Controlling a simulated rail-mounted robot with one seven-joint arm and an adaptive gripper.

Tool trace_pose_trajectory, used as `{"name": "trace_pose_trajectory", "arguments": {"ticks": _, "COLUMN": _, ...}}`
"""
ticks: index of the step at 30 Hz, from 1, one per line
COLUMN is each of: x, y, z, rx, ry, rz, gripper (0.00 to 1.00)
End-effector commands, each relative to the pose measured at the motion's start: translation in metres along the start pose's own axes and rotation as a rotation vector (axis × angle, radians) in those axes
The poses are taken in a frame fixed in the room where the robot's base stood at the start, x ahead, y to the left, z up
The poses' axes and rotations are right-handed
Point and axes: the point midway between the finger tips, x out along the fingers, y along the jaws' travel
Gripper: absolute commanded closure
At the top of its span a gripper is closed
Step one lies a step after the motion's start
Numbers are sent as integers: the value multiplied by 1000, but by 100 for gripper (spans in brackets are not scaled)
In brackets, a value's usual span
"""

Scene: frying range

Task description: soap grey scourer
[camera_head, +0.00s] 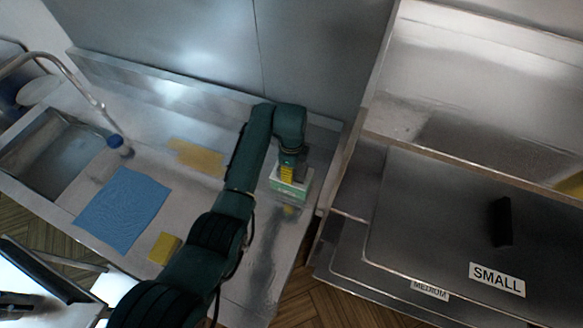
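My gripper (289,165) points down at the right end of the steel sink counter, and my arm reaches to it from the bottom of the view. A small yellow piece shows at the gripper's tip; I cannot tell whether it is a finger or something held. Directly below is a pale green and white block-like item (291,187); I cannot tell whether the gripper touches it. I cannot make out a grey scourer.
A blue cloth (122,208), a yellow sponge (165,248) and a flat yellow cloth-like patch (197,157) lie on the counter. The sink basin (58,160) and curved tap (75,81) are left. The steel fryer unit with a "SMALL" label (497,280) stands right.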

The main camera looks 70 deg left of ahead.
Motion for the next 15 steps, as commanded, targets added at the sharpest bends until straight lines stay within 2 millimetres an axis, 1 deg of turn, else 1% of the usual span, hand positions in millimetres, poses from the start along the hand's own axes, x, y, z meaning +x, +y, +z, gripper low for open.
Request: {"name": "trace_pose_trajectory", "arguments": {"ticks": 15, "x": 7, "y": 0, "z": 0, "rx": 0, "ry": 0, "rz": 0, "gripper": 69}}
